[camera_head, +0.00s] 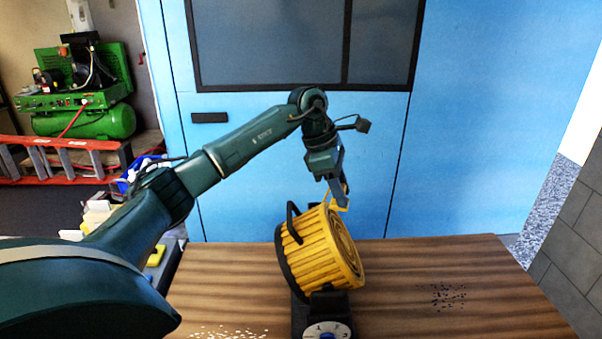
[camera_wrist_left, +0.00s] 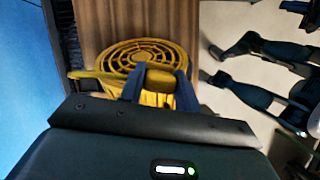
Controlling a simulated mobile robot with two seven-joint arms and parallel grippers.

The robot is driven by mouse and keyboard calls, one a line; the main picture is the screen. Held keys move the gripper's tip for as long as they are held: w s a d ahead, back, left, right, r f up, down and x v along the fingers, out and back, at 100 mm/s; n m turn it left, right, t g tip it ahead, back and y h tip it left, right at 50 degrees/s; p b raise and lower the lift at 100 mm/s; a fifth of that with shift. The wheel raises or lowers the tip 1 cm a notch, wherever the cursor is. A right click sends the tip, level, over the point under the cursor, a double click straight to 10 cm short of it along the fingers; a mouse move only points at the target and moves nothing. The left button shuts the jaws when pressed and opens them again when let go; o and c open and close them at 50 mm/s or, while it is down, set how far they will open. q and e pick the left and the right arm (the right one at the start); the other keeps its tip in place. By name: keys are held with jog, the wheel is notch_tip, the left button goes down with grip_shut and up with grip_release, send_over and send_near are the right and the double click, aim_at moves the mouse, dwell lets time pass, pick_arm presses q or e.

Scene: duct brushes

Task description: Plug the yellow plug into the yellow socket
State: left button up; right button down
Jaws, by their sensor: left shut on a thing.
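My left gripper (camera_head: 338,190) is at the top of a yellow ribbed drum with a round grille, and its fingers are shut on a small yellow piece. In the left wrist view this yellow piece (camera_wrist_left: 160,78) sits between the two blue fingers, with a longer yellow part reaching left from it. I cannot tell whether it is the plug or part of the drum. The yellow drum (camera_head: 318,250) stands tilted on the table, and its grille (camera_wrist_left: 143,53) lies just beyond the fingertips. I cannot make out a yellow socket. My right gripper is not in view.
A black base with a white dial (camera_head: 327,331) is in front of the drum on the wooden table (camera_head: 440,265). Dark specks (camera_head: 447,296) lie at the right and pale bits (camera_head: 228,333) at the front left. A yellow block (camera_head: 155,255) is at the left. A blue wall stands behind.

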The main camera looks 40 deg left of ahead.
pick_arm(q)
jog(key=s+d+f+m+g, duration=0.2)
jog(key=s+d+f+m, duration=0.2)
jog(key=d+f+m, duration=0.25)
jog(key=s+d+f+m+g, duration=0.25)
jog(key=d+f+m, duration=0.25)
jog(key=d, duration=0.3)
jog(key=s+a+f+m+g+y+p, duration=0.1)
jog(key=s+f+m+y, duration=0.1)
jog(key=s+f+m, duration=0.2)
jog(key=s+a+f+m+g+y+p, duration=0.1)
jog(key=s+a+f+m+y, duration=0.1)
jog(key=s+f+m, duration=0.2)
jog(key=s+m, duration=0.3)
jog(key=s, duration=0.2)
jog(key=shift+s, duration=0.25)
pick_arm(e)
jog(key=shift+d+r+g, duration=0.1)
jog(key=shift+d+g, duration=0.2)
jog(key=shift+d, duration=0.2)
pick_arm(q)
jog(key=shift+s+m, duration=0.15)
jog(key=shift+m, duration=0.1)
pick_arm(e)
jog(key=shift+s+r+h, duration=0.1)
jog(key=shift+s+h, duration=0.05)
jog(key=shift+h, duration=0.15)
